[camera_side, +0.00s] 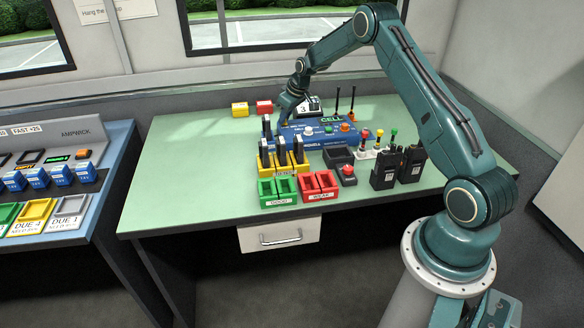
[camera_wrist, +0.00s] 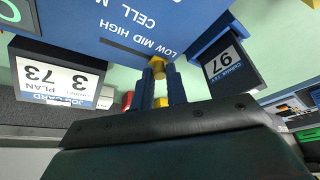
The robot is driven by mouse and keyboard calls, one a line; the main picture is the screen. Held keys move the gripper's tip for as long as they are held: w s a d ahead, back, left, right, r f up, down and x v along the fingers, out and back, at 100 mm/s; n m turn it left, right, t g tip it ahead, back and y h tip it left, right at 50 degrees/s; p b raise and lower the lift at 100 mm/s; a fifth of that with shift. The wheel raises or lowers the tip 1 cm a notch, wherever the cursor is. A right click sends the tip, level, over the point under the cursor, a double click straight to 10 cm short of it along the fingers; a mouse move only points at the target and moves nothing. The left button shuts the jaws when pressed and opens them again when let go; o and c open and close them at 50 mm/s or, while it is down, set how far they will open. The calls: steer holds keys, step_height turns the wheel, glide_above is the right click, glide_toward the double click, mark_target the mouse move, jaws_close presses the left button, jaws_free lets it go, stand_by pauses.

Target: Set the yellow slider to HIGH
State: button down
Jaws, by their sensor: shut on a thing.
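The blue panel (camera_side: 312,133) lies on the green table and is marked CELL. In the wrist view, the yellow slider knob (camera_wrist: 158,67) sits at the LOW end of a dark slot (camera_wrist: 125,48) on the panel (camera_wrist: 180,20). The words LOW, MID and HIGH run beside the slot, with HIGH toward the picture's left. My gripper (camera_wrist: 160,72) is shut on the knob, one finger on each side. In the side view my gripper (camera_side: 285,115) is at the panel's back left, and the knob cannot be made out there.

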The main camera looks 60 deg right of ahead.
mark_target(300, 122)
steer(key=shift+s+d, duration=2.3)
steer(key=c, duration=1.4)
jaws_free()
steer(key=shift+r, duration=0.1)
steer(key=v, duration=1.3)
steer(key=shift+s+r, duration=0.2)
steer(key=shift+r, duration=0.05)
